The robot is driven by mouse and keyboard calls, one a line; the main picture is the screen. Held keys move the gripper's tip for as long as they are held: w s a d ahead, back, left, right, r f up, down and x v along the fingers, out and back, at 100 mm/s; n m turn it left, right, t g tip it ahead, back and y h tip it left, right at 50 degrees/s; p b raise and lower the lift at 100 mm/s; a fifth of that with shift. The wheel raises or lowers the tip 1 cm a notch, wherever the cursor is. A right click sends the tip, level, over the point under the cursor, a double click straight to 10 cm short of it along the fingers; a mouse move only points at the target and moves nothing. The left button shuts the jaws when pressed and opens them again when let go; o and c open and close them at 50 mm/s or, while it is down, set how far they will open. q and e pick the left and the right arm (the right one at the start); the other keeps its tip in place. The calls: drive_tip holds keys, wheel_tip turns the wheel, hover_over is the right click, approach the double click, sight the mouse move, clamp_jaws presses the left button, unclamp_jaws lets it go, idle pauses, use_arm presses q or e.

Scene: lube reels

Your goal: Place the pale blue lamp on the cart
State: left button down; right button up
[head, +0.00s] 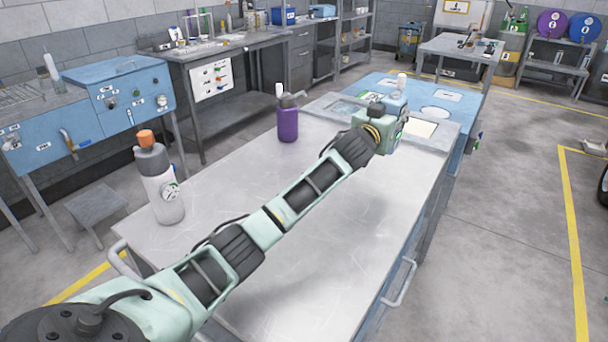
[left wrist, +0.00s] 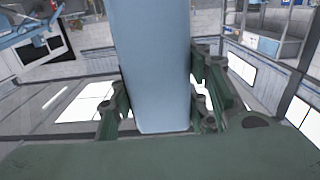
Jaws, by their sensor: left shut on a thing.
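The pale blue lamp (left wrist: 152,65) fills the middle of the left wrist view, between the dark green fingers of my left gripper (head: 388,118). In the head view, part of the pale blue lamp (head: 398,98) shows just behind the gripper, with a white top above it. My left gripper is shut on the lamp, over the far end of the steel-topped cart (head: 270,215). The lamp's lower part is hidden by the gripper, and I cannot tell if it touches a surface. My right gripper is not in view.
A grey-white bottle with an orange cap (head: 160,182) stands at the cart's left edge. A purple bottle (head: 287,122) stands near its far left edge. A blue table (head: 462,112) with pale marked patches lies beyond. The cart's middle is clear beneath my arm.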

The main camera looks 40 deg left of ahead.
use_arm(q)
drive_tip(key=s+a+f+p, duration=0.1)
drive_tip(key=s+a+f, duration=0.1)
drive_tip(key=s+f, duration=0.7)
drive_tip(key=s, duration=0.2)
drive_tip(key=shift+s+a+f, duration=0.3)
drive_tip(key=shift+s+a, duration=0.05)
drive_tip(key=shift+s, duration=0.05)
drive_tip(key=c, duration=1.2)
unclamp_jaws()
drive_tip(key=shift+f, duration=0.15)
drive_tip(key=shift+o, duration=1.1)
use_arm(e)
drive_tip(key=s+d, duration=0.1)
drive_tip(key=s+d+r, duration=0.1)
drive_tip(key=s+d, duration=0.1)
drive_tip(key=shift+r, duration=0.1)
